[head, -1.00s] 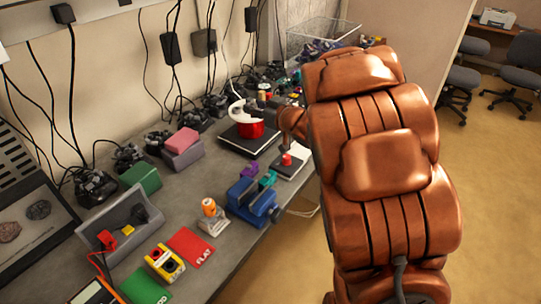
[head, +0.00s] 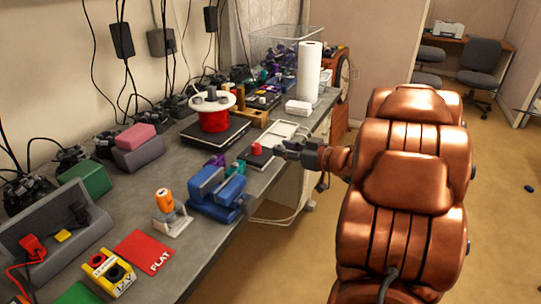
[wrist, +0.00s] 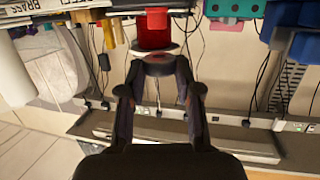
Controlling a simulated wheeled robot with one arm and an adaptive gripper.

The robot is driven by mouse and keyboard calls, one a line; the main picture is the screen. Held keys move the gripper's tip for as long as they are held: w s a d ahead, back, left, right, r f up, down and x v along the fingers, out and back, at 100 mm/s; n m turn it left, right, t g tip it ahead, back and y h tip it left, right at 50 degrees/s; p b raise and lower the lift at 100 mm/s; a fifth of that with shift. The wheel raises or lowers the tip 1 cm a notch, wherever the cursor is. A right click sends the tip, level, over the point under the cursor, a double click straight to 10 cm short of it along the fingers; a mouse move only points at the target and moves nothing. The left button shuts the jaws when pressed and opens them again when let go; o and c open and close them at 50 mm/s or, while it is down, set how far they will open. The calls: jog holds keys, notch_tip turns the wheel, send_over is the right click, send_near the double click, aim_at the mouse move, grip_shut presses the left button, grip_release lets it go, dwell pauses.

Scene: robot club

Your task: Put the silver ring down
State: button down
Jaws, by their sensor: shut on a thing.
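My gripper (head: 285,149) is over the front edge of the workbench, to the right of a small red cylinder on a black base (head: 256,151). A red spool with a white flange (head: 213,119) stands on a dark flat block farther back. It also shows beyond the fingertips in the wrist view (wrist: 155,38).
A blue vise (head: 215,190) stands left of my gripper. A white tray (head: 287,130) and a paper towel roll (head: 309,72) are behind it. A red mat marked FLAT (head: 145,250) lies nearer. The grey workbench (head: 205,240) has bare room along its front edge.

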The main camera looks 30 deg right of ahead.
jog(key=f, duration=0.1)
jog(key=p, duration=0.2)
send_over(275, 141)
jog(key=s+a, duration=0.1)
jog(key=s, duration=0.1)
jog(key=shift+s+a+f, duration=0.15)
jog(key=shift+s+f, duration=0.05)
jog(key=shift+f, duration=0.55)
jog(key=shift+w+f, duration=0.2)
jog(key=shift+f, duration=1.6)
jog(key=shift+f, duration=0.2)
jog(key=shift+f, duration=0.1)
